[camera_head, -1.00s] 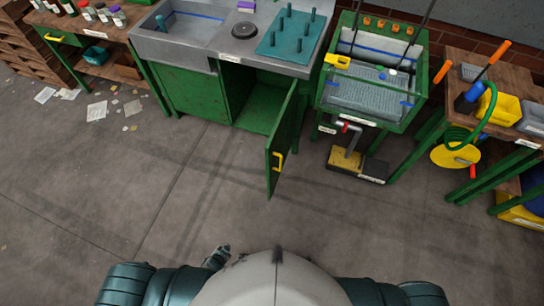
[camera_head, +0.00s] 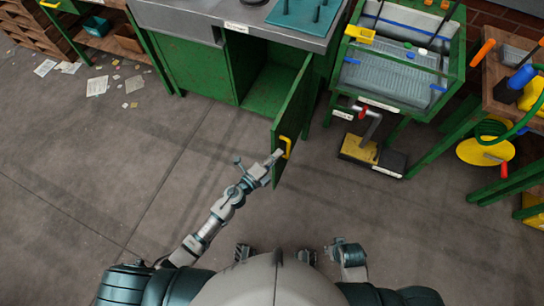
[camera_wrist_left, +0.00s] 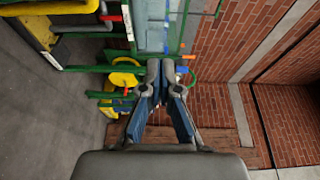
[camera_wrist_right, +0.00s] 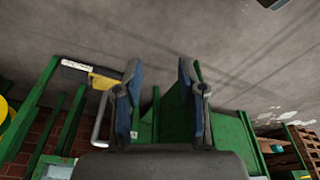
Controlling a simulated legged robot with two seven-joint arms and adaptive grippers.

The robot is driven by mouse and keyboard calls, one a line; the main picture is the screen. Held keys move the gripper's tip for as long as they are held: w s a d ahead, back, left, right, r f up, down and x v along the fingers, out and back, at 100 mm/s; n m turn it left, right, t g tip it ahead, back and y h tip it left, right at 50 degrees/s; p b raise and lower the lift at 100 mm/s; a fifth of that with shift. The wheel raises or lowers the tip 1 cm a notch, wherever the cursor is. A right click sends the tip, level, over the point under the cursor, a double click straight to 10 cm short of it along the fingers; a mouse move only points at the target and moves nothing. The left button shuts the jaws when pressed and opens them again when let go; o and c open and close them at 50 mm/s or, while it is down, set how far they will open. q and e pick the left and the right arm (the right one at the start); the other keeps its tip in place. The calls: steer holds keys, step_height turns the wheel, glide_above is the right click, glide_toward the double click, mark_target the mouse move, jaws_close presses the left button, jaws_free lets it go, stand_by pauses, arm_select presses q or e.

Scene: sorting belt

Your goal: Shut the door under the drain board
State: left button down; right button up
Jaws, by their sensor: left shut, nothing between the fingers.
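The green cabinet door (camera_head: 293,120) stands open, swung out toward me from the cabinet (camera_head: 200,75) under the teal drain board (camera_head: 305,14). My right gripper (camera_wrist_right: 160,75) is open and empty in the right wrist view; my right arm is low near my body.
A green-framed basin stand (camera_head: 395,70) stands right of the door, with a yellow and black pedal (camera_head: 370,155) on the floor below. A tool bench (camera_head: 505,80) stands farther right. Papers (camera_head: 97,86) lie on the floor at left. The floor before the cabinet is clear.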

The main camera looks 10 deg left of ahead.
mark_target(275, 141)
arm_select(q)
steer(key=w, duration=0.4)
steer(key=w+a+b, duration=0.1)
steer(key=w, duration=0.1)
steer(key=shift+f, duration=0.1)
steer(key=shift+d, duration=0.15)
arm_select(e)
steer(key=v, duration=0.3)
steer(key=shift+w+a, duration=0.1)
steer(key=shift+a, duration=0.1)
